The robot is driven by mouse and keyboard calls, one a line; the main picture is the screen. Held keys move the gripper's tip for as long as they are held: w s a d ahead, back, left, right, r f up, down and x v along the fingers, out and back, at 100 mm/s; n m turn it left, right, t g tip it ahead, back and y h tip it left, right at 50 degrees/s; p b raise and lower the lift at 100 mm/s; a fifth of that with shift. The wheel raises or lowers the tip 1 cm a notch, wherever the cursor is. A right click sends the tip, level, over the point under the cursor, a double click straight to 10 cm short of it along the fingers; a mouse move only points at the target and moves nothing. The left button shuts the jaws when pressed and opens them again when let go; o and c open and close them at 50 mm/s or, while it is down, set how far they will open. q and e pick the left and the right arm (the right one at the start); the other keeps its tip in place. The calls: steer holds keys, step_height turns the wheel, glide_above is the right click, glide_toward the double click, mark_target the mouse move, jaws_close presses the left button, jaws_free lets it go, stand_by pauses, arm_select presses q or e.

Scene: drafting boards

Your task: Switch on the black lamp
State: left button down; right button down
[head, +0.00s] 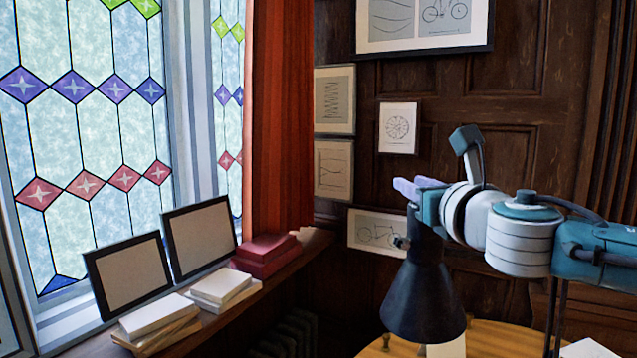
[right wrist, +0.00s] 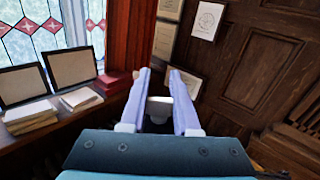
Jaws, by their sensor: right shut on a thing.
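The black lamp (head: 424,295) stands out in the head view by its dark cone-shaped shade, which hangs mouth down above a round wooden table. A small knob (head: 402,242) sticks out at the left of the shade's neck. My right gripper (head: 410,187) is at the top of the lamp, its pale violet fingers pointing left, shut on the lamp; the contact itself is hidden. In the right wrist view the fingers (right wrist: 159,72) stand apart, with a small pale piece between them near their base. No glow shows from the shade. My left gripper is not in view.
A wooden table (head: 490,338) lies below the lamp. Left, a window ledge holds two dark-framed panels (head: 130,277), pale books (head: 222,287) and red books (head: 265,254). A red curtain (head: 281,120) and a panelled wall with framed drawings stand behind.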

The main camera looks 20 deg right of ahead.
steer(key=shift+h, duration=0.3)
steer(key=m+g+h+b, duration=0.3)
steer(key=m+h, duration=0.1)
steer(key=s+d+m+g+h+b, duration=0.1)
steer(key=m+g+h+b, duration=0.2)
steer(key=g+h+b, duration=0.1)
steer(key=d+m+g+h+b, duration=0.1)
steer(key=m+g+h+b, duration=0.2)
steer(key=m+h+b, duration=0.1)
steer(key=shift+s+d+f+m+g+h, duration=0.1)
steer(key=shift+s+m+g+h, duration=0.2)
steer(key=shift+s+h, duration=0.1)
steer(key=shift+s+r+m+g+b, duration=0.1)
steer(key=shift+r+m+g+b, duration=0.15)
steer(key=shift+m+g+b, duration=0.55)
steer(key=shift+d+n+h, duration=0.1)
steer(key=shift+n+h, duration=0.2)
steer(key=c, duration=0.6)
jaws_free()
steer(key=shift+c, duration=0.2)
steer(key=shift+b, duration=0.3)
